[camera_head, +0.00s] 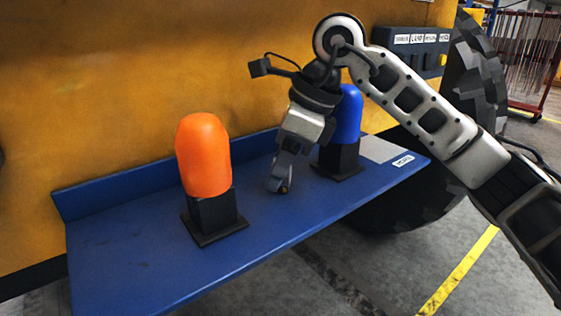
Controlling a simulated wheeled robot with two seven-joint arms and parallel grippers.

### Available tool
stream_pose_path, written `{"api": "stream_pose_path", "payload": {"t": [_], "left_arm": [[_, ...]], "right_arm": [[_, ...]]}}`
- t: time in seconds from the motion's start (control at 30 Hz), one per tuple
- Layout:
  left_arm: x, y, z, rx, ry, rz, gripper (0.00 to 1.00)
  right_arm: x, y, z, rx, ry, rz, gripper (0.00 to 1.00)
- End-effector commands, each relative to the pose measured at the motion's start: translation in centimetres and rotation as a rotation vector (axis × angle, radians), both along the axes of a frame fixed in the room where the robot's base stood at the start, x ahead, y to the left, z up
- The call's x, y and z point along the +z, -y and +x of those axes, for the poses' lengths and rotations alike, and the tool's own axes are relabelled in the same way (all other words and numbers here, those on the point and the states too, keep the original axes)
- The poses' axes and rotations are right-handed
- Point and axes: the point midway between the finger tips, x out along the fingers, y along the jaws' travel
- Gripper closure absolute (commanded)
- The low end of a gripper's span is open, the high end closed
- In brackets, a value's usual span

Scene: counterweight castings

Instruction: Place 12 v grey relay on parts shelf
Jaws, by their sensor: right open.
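The shelf is a blue metal ledge (130,255) fixed along the yellow machine body, with a small white label (403,160) on its right end. The label is too small to read surely. My right gripper (280,184) points down over the middle of the shelf, between an orange dome on a black base and a blue one. It is open, seen nearly side-on, and nothing shows in its jaws. I cannot make out a grey relay anywhere; the gripper or arm may hide it. My left gripper is not in view.
The orange dome (203,155) stands left of my right gripper; the blue dome (348,115) stands close behind it on the right, partly hidden by my arm. A grey patch (377,149) lies at the shelf's right end. A large tyre (478,80) is beyond. The shelf's left end is clear.

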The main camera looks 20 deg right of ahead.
Motion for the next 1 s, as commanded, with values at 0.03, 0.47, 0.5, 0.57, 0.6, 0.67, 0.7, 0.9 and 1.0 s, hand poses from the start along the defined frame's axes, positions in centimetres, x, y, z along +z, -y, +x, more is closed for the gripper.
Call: {"api": "stream_pose_path", "payload": {"t": [0.03,0.47,0.5,0.57,0.6,0.67,0.7,0.9,1.0], "left_arm": [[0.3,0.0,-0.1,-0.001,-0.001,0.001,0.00],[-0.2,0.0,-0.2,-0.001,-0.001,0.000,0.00],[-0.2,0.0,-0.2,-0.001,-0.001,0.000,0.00],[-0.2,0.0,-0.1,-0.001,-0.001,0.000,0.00],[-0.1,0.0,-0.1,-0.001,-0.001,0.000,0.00],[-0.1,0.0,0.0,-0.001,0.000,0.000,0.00],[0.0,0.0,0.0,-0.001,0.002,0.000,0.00],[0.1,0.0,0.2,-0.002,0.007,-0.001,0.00],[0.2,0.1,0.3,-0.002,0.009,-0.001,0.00]], "right_arm": [[0.4,0.0,0.0,0.000,0.000,0.001,0.52],[7.6,2.7,-1.2,-0.002,0.005,0.002,0.52],[8.4,3.0,-1.3,-0.002,0.004,0.001,0.52],[9.3,3.3,-1.5,-0.001,0.003,0.002,0.52],[9.8,3.5,-1.6,-0.002,0.002,0.001,0.52],[10.5,3.8,-1.7,-0.001,0.003,0.001,0.52],[10.8,3.9,-1.8,0.000,0.001,0.001,0.52],[11.5,4.2,-2.0,0.001,0.000,0.000,0.52],[11.4,4.2,-2.0,0.001,0.000,0.000,0.52]]}}
